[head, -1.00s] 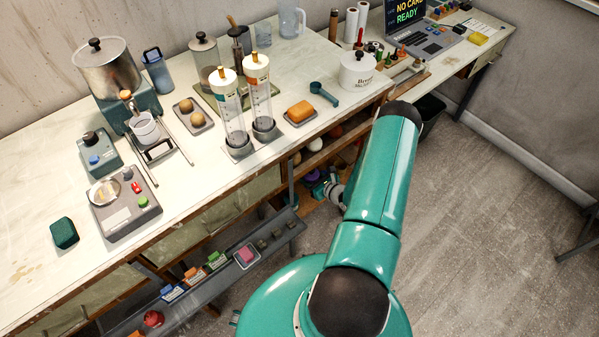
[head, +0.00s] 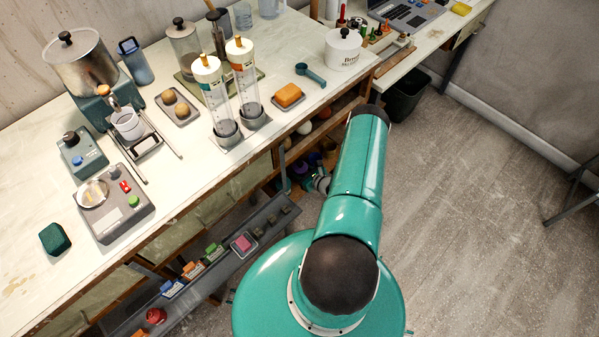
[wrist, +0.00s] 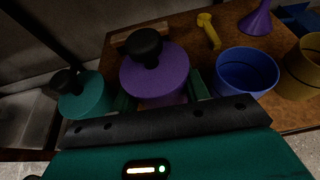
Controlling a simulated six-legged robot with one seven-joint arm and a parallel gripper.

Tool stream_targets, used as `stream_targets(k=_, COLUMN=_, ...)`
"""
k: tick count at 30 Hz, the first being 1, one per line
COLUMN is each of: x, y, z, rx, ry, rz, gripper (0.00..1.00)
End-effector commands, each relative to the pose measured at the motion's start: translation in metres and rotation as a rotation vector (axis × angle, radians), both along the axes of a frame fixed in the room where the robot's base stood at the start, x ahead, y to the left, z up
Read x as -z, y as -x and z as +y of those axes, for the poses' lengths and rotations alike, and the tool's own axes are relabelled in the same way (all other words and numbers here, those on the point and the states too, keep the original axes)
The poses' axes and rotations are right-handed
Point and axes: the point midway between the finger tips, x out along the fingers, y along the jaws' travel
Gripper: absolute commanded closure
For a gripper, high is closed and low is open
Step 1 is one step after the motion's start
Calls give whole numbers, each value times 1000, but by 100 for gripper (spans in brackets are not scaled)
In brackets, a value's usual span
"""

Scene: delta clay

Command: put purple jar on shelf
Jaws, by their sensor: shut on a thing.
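The purple jar (wrist: 158,75), with a black round knob on its lid, stands upright between my gripper's teal fingers in the wrist view. My gripper (wrist: 160,94) is shut on the jar's sides. The jar's lower part is hidden behind the gripper's dark front edge. In the head view my gripper is low under the worktable, small and partly hidden by my arm. A brown wooden shelf board (wrist: 285,110) shows behind and right of the jar in the wrist view. I cannot tell whether the jar touches it.
A teal jar (wrist: 82,97) is close left of the purple one. A blue cup (wrist: 245,75), yellow cup (wrist: 301,72), yellow scoop (wrist: 208,30) and purple funnel (wrist: 256,20) are to the right and behind. The worktable (head: 200,165) overhangs; floor is free at right.

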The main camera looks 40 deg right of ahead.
Motion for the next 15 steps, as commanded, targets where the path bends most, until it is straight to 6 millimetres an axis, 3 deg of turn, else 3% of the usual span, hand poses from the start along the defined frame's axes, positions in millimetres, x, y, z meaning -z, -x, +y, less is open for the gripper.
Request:
stream_targets(k=3, x=14, y=-2, z=1, rx=-1, ry=0, rz=-1, gripper=80)
stream_targets(k=15, x=19, y=-3, z=1, rx=-1, ry=0, rz=-1, gripper=80)
